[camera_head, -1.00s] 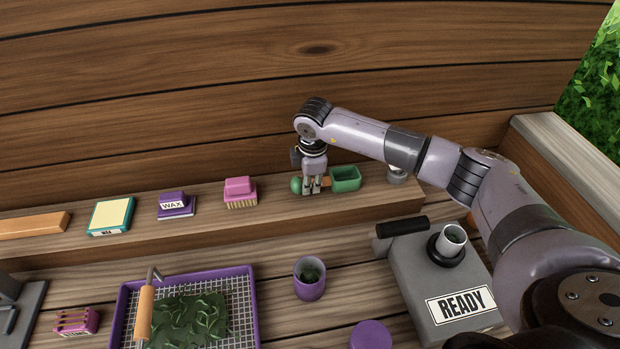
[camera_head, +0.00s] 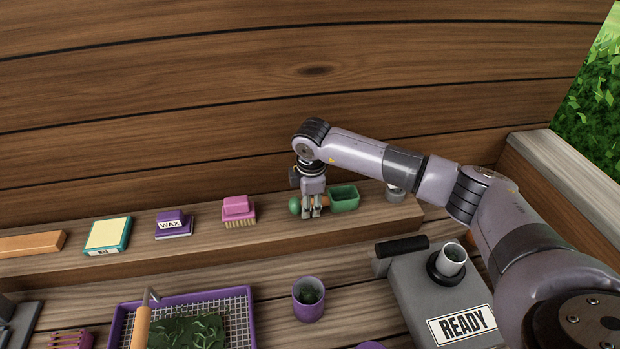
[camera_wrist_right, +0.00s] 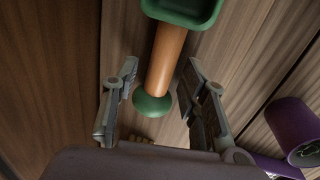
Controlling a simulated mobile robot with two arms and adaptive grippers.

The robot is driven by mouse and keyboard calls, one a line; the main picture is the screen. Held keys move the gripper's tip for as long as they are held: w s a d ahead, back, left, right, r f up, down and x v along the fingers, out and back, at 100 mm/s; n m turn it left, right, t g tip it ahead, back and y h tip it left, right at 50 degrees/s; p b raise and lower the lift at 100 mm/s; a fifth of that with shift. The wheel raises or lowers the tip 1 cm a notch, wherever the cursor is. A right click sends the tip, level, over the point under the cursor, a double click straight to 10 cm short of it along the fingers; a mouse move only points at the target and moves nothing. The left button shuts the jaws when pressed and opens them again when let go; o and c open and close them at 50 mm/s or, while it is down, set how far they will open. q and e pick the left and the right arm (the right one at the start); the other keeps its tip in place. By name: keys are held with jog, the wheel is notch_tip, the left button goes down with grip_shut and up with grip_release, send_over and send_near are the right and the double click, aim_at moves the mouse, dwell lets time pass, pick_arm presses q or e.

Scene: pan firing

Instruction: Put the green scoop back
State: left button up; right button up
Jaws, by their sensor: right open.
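The green scoop (camera_head: 344,197) lies on the raised wooden shelf (camera_head: 276,229) at the back, its open green cup to the right and its green end knob to the left. In the right wrist view its wooden handle (camera_wrist_right: 167,58) runs between the fingers, with the green knob (camera_wrist_right: 152,104) near the fingertips. My right gripper (camera_head: 312,212) points down over the handle. Its fingers stand apart on either side of the handle, with a gap showing on both sides in the right wrist view (camera_wrist_right: 160,95). My left gripper is not in view.
A pink brush (camera_head: 239,211), a purple wax block (camera_head: 174,225) and a teal-edged pad (camera_head: 107,235) stand left along the shelf. Below are a purple mesh tray (camera_head: 247,293), a purple cup (camera_head: 308,299) and a grey READY box (camera_head: 420,297). A wooden wall rises behind.

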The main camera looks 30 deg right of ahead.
jog(key=r+b, duration=0.3)
jog(key=r, duration=0.2)
jog(key=shift+s+r, duration=0.2)
notch_tip(320, 180, up, 12)
jog(key=s+b, duration=0.2)
jog(key=shift+s+a+f, duration=0.15)
jog(key=shift+a+f, duration=0.05)
jog(key=shift+f, duration=0.05)
